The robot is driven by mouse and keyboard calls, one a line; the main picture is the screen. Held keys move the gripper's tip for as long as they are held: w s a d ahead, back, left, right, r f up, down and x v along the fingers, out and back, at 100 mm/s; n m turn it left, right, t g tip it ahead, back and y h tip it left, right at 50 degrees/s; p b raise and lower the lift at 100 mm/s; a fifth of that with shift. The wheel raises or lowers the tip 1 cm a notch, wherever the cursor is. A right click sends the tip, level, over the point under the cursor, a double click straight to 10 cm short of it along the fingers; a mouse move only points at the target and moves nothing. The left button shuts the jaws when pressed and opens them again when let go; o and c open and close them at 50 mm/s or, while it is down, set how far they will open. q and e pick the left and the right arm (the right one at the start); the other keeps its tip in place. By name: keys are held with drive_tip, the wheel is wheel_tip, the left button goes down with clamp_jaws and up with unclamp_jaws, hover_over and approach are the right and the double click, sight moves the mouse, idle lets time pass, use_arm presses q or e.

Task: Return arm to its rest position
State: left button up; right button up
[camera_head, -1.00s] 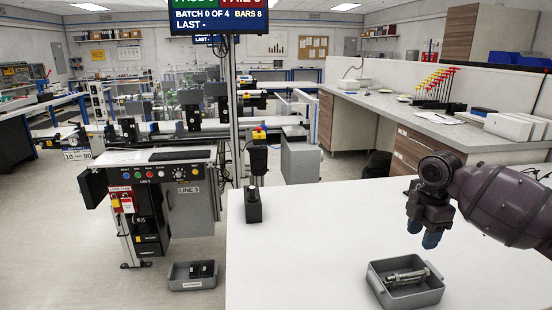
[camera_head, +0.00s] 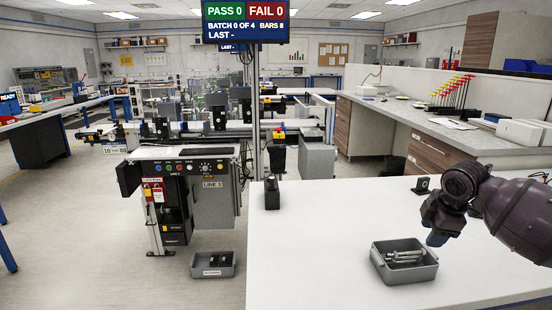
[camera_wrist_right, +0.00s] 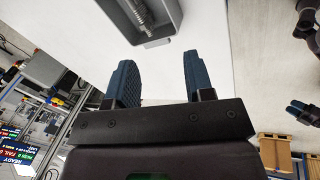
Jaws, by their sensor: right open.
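My right gripper (camera_head: 435,234) is above the white table, just up and to the right of a grey tray (camera_head: 376,266). Its two blue fingers stand apart with nothing between them in the right wrist view (camera_wrist_right: 158,85). The tray holds several metal bars (camera_head: 405,257). In the right wrist view the tray (camera_wrist_right: 172,32) is at the top edge with a threaded metal piece (camera_wrist_right: 138,14) in it, clear of the fingers. My left gripper is not in the head view.
A small black stand (camera_head: 271,193) and a black block (camera_head: 422,185) stand on the white table (camera_head: 320,240). A second grey bin (camera_head: 228,271) sits on the floor by the LINE 3 control cabinet (camera_head: 212,205). The table's front middle is clear.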

drive_tip(key=w+a+r+m+t+y, duration=0.1)
drive_tip(key=w+a+m+t+y, duration=0.1)
drive_tip(key=w+a+t, duration=0.35)
drive_tip(key=s+a+f+m+t+y, duration=0.2)
drive_tip(key=s+a+f+m+t, duration=0.25)
drive_tip(key=s+a+f, duration=0.4)
drive_tip(key=s+d+f+m+h, duration=0.1)
drive_tip(key=s+f+m, duration=0.1)
drive_tip(key=s+f, duration=0.5)
drive_tip(key=s+d+f+m+g+h, duration=0.1)
drive_tip(key=s+d+f+m+h, duration=0.1)
drive_tip(key=s+f, duration=0.6)
drive_tip(key=s+d+f+m+g+h, duration=0.1)
drive_tip(key=s+f+m, duration=0.3)
drive_tip(key=s, duration=1.3)
wheel_tip(320, 180, down, 4)
drive_tip(key=shift+s+d+f, duration=0.1)
drive_tip(key=shift+s+d, duration=0.1)
drive_tip(key=shift+d, duration=0.05)
